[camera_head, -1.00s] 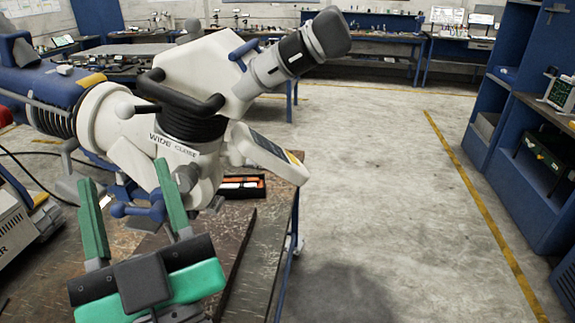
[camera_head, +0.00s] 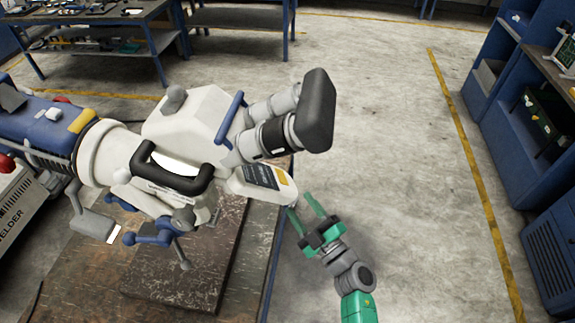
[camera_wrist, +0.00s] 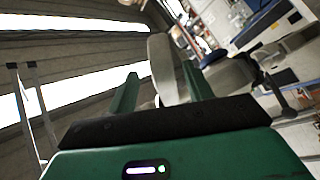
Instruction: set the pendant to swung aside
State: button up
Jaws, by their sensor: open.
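The microscope head (camera_head: 190,125) is white with black handles and a dark eyepiece, on a blue arm. The pendant (camera_head: 262,180) appears to be the white panel with a dark face and yellow patch at the head's right side, below the eyepiece. It points out to the right. My gripper (camera_head: 300,203) is open, with its green fingers close to the pendant's outer end; whether they touch is unclear. In the wrist view, my gripper (camera_wrist: 160,90) has a pale rounded part beyond and between its fingers; I cannot tell which part it is.
A brown workbench (camera_head: 180,270) stands under the microscope, its right edge beside my gripper. Blue shelving (camera_head: 530,120) stands at the far right. The floor (camera_head: 400,160) between is open. A welder box (camera_head: 20,205) is at the left.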

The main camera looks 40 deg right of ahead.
aim_at(284, 187)
jog(key=x, duration=0.7)
jog(key=shift+w+a+r, duration=0.15)
jog(key=shift+w+a, duration=0.1)
jog(key=shift+w, duration=0.05)
jog(key=shift+c, duration=0.4)
grip_shut()
